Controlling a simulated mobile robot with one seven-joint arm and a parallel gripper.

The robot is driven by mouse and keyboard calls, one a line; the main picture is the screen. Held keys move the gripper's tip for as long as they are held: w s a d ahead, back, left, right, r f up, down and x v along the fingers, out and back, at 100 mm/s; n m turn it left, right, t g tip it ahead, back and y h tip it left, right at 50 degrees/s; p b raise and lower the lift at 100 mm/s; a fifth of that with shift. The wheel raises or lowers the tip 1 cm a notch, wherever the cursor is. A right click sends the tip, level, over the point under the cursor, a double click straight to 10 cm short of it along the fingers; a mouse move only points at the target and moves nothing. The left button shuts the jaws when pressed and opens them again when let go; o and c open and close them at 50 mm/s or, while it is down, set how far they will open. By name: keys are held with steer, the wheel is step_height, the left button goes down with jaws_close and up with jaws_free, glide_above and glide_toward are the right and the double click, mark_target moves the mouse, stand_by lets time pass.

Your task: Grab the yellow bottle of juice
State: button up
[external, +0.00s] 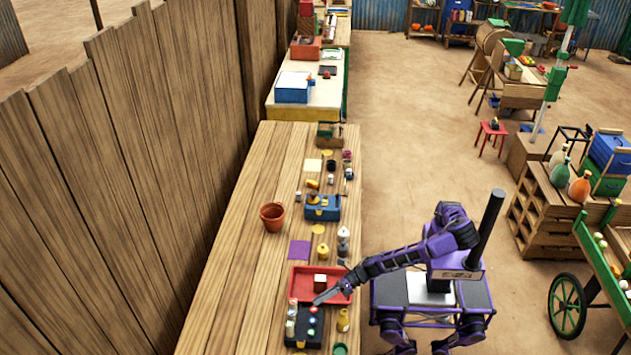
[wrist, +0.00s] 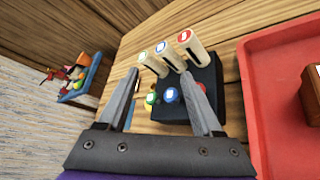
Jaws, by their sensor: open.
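A yellow bottle (external: 343,320) stands on the wooden table at its right edge, just right of a black box (external: 296,338). A second, smaller yellow bottle-like item (external: 323,251) stands farther back, beyond the red tray. I cannot read a label on either. My gripper (external: 319,301) is over the black box, left of and behind the nearer yellow bottle. In the wrist view my gripper (wrist: 162,82) is open and empty, its fingers pointing toward the black box (wrist: 205,82). I cannot make out a yellow bottle in the wrist view.
Cream cylinders (wrist: 194,50) with coloured tops stand at the black box, with coloured round pieces between my fingers. A red tray (external: 300,277) holding a brown block (external: 320,283) lies close by. A terracotta pot (external: 272,217) stands farther back. The table's left side is clear.

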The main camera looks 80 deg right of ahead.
mark_target(341, 317)
steer(key=s+f+n, duration=0.1)
steer(key=s+n, duration=0.2)
steer(key=s+a+f+n+y, duration=0.1)
steer(key=s+f+n, duration=0.1)
steer(key=s, duration=0.2)
steer(key=s+f+n+g, duration=0.1)
steer(key=s+n, duration=0.2)
steer(key=shift+s+a+f+n, duration=0.15)
steer(key=shift+s+n, duration=0.1)
steer(key=shift+n, duration=0.05)
steer(key=w+a+f+n, duration=0.1)
steer(key=w, duration=0.1)
steer(key=w+a+f+n, duration=0.1)
steer(key=f, duration=0.1)
steer(key=shift+w+a+f, duration=0.2)
steer(key=shift+w+f, duration=0.1)
steer(key=shift+w, duration=0.05)
jaws_close()
